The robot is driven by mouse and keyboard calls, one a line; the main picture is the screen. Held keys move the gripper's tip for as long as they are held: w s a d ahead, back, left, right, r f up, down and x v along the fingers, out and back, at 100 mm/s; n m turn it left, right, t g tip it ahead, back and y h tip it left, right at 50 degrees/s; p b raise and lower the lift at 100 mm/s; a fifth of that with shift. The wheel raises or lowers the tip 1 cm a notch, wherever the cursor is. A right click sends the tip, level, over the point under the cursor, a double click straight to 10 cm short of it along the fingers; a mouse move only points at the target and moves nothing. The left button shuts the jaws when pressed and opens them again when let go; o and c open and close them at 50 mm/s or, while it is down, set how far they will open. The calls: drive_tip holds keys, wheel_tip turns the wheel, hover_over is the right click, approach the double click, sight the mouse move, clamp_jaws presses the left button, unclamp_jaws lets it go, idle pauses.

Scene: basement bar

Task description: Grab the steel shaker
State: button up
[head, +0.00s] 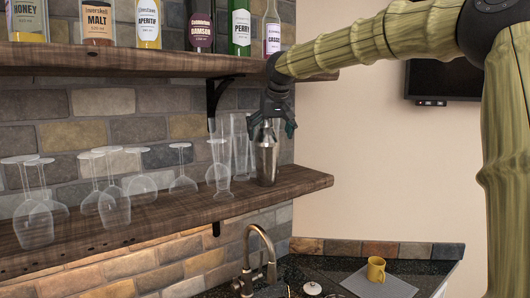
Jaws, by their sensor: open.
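The steel shaker (265,160) stands upright near the right end of the lower wooden shelf (305,183). My gripper (272,126) is open and points down from above, its fingers at the shaker's upper part. The fingers hide some of the shaker's top. I cannot tell whether they touch it.
Clear glasses (240,150) stand close to the shaker's left, and several upturned stemmed glasses (112,195) line the shelf. The upper shelf (140,62) with bottles (97,22) runs just above my gripper. Below are a tap (262,250) and a yellow mug (376,269).

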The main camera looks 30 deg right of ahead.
drive_tip(key=p+x, duration=0.1)
drive_tip(key=x, duration=0.1)
drive_tip(key=shift+w+f+p, duration=0.25)
drive_tip(key=shift+w+p, duration=0.15)
drive_tip(key=shift+x, duration=0.8)
drive_tip(key=shift+s, duration=0.1)
drive_tip(key=c, duration=1.3)
